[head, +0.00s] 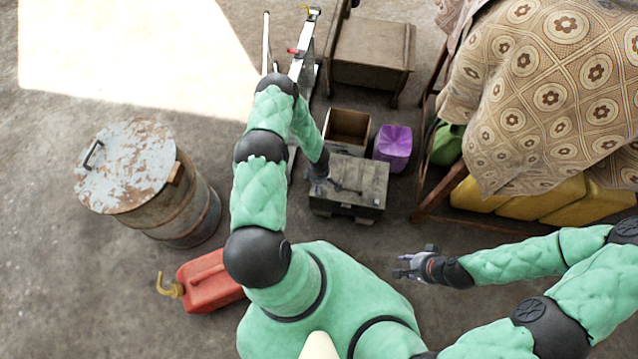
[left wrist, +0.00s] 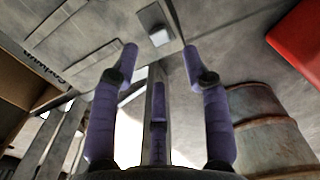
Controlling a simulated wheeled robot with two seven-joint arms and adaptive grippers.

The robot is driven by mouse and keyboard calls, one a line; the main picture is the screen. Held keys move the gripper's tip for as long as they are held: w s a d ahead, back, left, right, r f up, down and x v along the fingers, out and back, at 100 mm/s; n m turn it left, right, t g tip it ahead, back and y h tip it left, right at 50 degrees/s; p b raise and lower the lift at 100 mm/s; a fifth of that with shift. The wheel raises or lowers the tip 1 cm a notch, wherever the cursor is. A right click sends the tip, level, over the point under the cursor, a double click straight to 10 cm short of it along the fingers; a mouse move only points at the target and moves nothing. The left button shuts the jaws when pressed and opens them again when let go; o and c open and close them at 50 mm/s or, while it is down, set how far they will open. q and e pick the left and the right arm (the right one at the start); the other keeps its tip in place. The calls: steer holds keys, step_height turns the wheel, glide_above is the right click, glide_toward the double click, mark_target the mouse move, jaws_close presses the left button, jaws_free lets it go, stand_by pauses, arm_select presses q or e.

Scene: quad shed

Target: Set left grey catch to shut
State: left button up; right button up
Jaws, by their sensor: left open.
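A dark grey case (head: 365,183) with worn edges stands on the floor ahead of me, its lid down. My left gripper (head: 322,186) is over its left part in the head view. In the left wrist view the case (left wrist: 85,40) fills the upper part, with stencilled lettering. A small grey catch (left wrist: 158,35) shows there, just beyond and between the fingertips. My left gripper (left wrist: 160,52) is open and empty, its purple-grey fingers apart. I cannot tell if the catch is shut. My right gripper (head: 402,265) is open and empty, right of and nearer than the case.
An open wooden box (head: 346,128) and a purple container (head: 393,146) stand behind the case. A rusty drum (head: 140,180) and red jerrycan (head: 208,281) are at left. A cloth-covered table (head: 540,90) is at right. Floor between case and right gripper is clear.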

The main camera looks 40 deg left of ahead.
arm_select(q)
step_height(320, 180, down, 6)
steer(key=shift+f+b, duration=0.25)
steer(key=shift+b, duration=0.95)
jaws_close()
